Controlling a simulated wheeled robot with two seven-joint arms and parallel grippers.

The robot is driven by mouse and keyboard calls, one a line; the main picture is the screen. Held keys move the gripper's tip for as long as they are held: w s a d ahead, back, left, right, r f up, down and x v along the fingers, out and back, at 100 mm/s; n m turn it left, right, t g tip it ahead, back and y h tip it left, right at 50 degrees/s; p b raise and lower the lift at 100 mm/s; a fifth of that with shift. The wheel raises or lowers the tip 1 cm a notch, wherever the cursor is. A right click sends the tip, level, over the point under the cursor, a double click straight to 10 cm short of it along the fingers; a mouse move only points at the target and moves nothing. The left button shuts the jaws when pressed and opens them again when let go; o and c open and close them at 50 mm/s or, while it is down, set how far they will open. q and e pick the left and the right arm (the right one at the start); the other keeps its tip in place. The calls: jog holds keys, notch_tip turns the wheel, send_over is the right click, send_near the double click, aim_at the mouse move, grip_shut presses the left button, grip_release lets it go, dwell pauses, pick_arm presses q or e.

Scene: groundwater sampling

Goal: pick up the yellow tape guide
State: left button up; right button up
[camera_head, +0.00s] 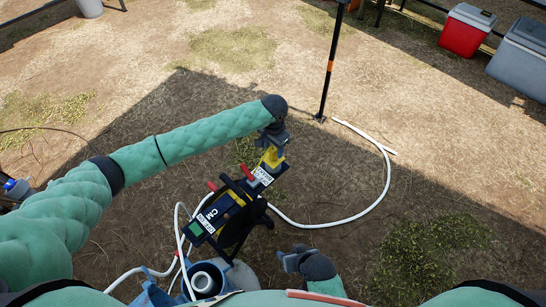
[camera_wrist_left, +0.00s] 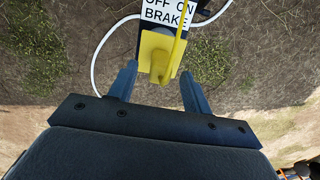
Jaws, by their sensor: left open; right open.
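The yellow tape guide (camera_head: 271,157) sits at the upper end of a dark tape reel (camera_head: 233,214) with a label plate. In the left wrist view the yellow tape guide (camera_wrist_left: 158,60) lies between the two fingers, below the "OFF ON BRAKE" label (camera_wrist_left: 168,14). My left gripper (camera_head: 275,141) is at the guide, with its fingers (camera_wrist_left: 157,85) apart on either side of it; I cannot tell whether they touch it. My right gripper (camera_head: 291,260) is open and empty, low in the head view, right of the reel's base.
A white hose (camera_head: 386,185) curves over the ground right of the reel. A blue-grey pipe (camera_head: 205,280) stands below the reel. A dark post (camera_head: 329,70) rises behind. A red cooler (camera_head: 466,30) and a grey cooler (camera_head: 520,58) stand at the upper right.

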pick_arm(q)
notch_tip(320, 180, down, 2)
jog(key=shift+a, duration=0.1)
grip_shut()
